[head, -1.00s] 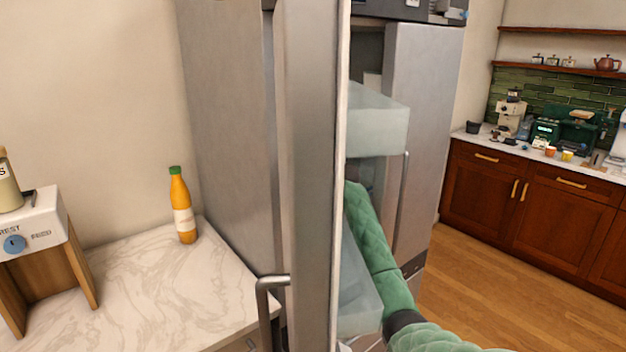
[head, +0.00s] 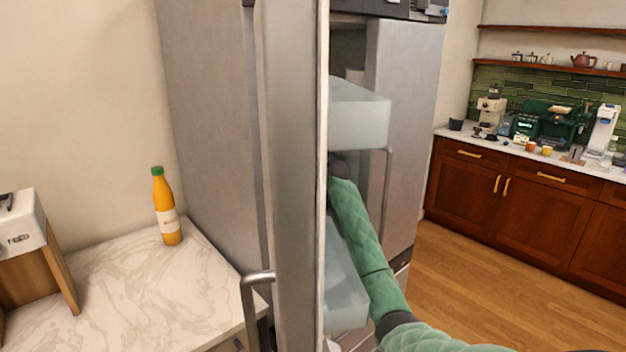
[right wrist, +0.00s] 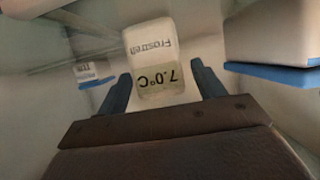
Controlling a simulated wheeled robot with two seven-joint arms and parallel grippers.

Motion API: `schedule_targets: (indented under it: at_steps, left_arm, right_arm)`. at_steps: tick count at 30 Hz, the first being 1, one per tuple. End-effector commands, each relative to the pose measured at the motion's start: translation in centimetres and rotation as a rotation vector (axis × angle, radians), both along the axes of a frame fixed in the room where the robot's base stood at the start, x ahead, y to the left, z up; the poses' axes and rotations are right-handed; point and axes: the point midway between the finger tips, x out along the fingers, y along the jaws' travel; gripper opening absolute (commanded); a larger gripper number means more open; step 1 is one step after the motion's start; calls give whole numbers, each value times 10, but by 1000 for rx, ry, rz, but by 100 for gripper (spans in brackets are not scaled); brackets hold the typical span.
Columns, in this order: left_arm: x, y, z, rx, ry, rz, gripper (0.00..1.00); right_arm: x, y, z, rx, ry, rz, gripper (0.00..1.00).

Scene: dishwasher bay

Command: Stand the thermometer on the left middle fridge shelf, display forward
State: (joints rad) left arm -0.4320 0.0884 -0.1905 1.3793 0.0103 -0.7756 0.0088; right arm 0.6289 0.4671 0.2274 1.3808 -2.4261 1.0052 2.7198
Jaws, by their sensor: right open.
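The white thermometer (right wrist: 152,45) shows in the right wrist view, upside down in the picture, with its display reading 7.0°C facing the camera. My right gripper (right wrist: 160,88) is open, with one finger on each side of the thermometer's display end. I cannot tell whether the fingers touch it. In the head view my right arm, in a green sleeve, reaches in behind the open fridge door (head: 290,180); its gripper and the thermometer are hidden there. My left gripper is not in view.
A white and blue item (right wrist: 268,40) is close on the right in the wrist view, and a smaller one (right wrist: 90,74) is on the left. Translucent door bins (head: 358,122) flank my right arm. A marble counter (head: 130,290) with an orange bottle (head: 167,210) stands left.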

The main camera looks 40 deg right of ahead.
Motion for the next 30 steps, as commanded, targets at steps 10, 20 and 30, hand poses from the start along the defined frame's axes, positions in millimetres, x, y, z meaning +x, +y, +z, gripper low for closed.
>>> schedule_targets:
  at_steps: [10, 20, 30]
  left_arm:
    - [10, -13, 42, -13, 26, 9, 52]
    - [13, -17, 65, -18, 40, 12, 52]
    - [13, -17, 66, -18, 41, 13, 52]
  right_arm:
    - [-62, -5, 23, -2, -1, 0, 69]
    - [-87, -7, 36, -1, 0, 0, 69]
    - [-88, -7, 36, 0, 0, 0, 69]
